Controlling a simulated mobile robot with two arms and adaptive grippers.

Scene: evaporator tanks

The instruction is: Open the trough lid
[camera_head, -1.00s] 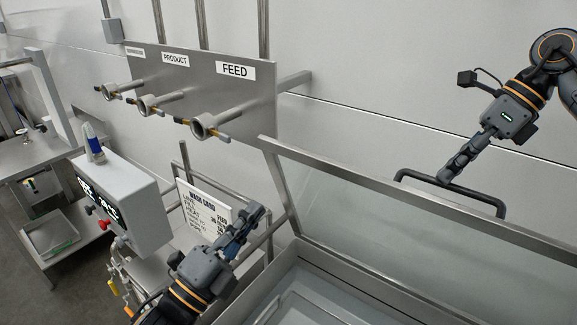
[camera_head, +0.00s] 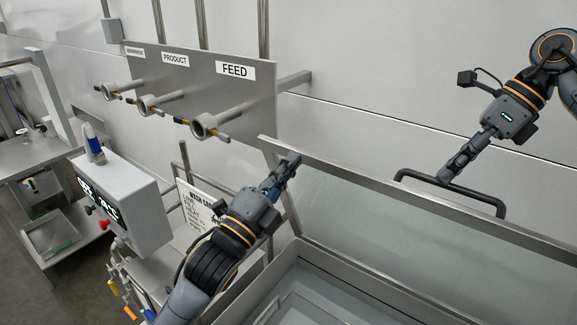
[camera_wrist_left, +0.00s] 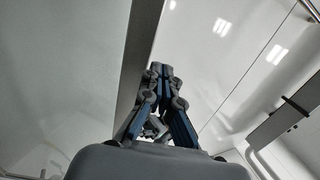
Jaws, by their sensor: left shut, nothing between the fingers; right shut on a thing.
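The trough lid (camera_head: 385,194) is a glass-like panel in a steel frame. It stands raised at a steep tilt above the open steel trough (camera_head: 345,291). A dark bar handle (camera_head: 476,197) sits along its upper edge at the right. My right gripper (camera_head: 447,178) is shut on this handle. My left gripper (camera_head: 291,160) is shut and empty, close to the lid's upper left corner. In the left wrist view the shut fingers (camera_wrist_left: 160,72) overlap the edge of the steel lid frame (camera_wrist_left: 137,60); I cannot tell whether they touch it.
A grey control box (camera_head: 130,205) with a display and red knob stands left of the trough. A panel with three valves (camera_head: 205,125) is behind it, and a wash card (camera_head: 195,208) is partly hidden behind my left arm. A steel table (camera_head: 35,155) is far left.

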